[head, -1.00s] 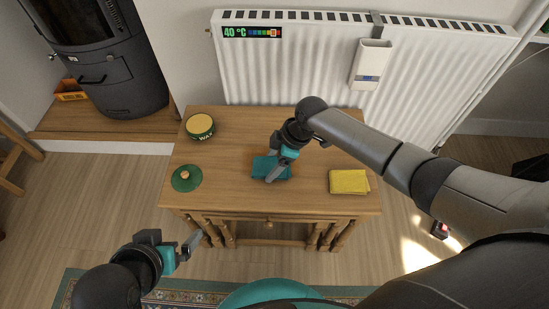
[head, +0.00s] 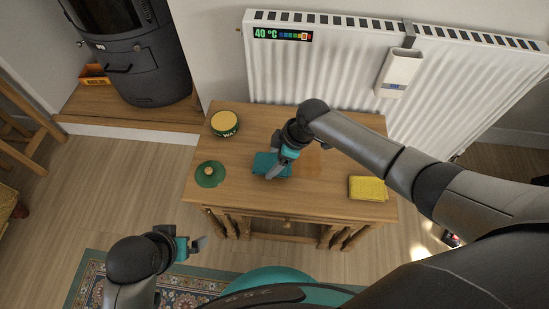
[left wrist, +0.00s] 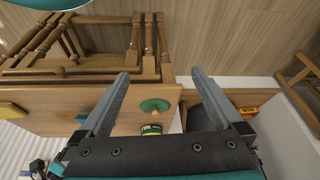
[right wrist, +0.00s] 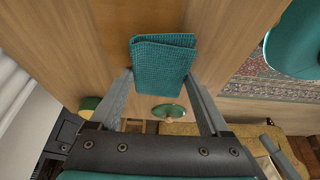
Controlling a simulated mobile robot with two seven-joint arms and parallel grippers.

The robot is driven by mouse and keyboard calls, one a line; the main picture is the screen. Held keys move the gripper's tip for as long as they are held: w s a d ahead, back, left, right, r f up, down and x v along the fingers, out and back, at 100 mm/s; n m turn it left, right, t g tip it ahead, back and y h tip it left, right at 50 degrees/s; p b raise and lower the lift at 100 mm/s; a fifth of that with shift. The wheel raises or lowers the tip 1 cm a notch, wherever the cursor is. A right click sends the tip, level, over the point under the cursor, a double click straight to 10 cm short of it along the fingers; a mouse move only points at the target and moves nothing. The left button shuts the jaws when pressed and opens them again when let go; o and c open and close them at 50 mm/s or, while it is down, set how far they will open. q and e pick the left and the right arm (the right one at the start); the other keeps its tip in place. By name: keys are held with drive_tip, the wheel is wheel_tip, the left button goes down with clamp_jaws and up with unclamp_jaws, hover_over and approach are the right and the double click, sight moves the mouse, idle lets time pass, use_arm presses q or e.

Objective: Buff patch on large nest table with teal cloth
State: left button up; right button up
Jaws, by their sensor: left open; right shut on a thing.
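The large nest table (head: 240,145) is wooden and stands before the radiator. My right gripper (head: 272,174) is shut on the teal cloth (head: 262,162), which lies folded at the table top's middle. In the right wrist view the cloth (right wrist: 163,65) shows between the fingers. A slightly darker, reddish patch (head: 312,160) shows on the wood just right of my right gripper, partly hidden by the arm. My left gripper (head: 202,244) is open and empty, low in front of the table's left side; its spread fingers show in the left wrist view (left wrist: 155,90).
A wax tin (head: 225,123) stands at the table's back left, with a green knobbed lid (head: 210,174) in front of it. A folded yellow cloth (head: 367,188) lies at the right. The white radiator (head: 340,75) is close behind.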

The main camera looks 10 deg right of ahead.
drive_tip(key=shift+r+p, duration=0.95)
drive_tip(key=shift+p, duration=0.1)
drive_tip(key=shift+r+p, duration=1.1)
drive_tip(key=shift+p, duration=0.15)
drive_tip(key=shift+r+p, duration=0.45)
drive_tip(key=shift+p, duration=0.05)
use_arm(q)
drive_tip(key=s+f, duration=0.3)
drive_tip(key=f, duration=0.4)
drive_tip(key=s+a+f+g+p, duration=0.1)
drive_tip(key=s+f, duration=0.2)
drive_tip(key=f, duration=0.4)
drive_tip(key=shift+a+g+y, duration=0.2)
drive_tip(key=shift+g+y, duration=0.1)
use_arm(e)
drive_tip(key=shift+r, duration=0.65)
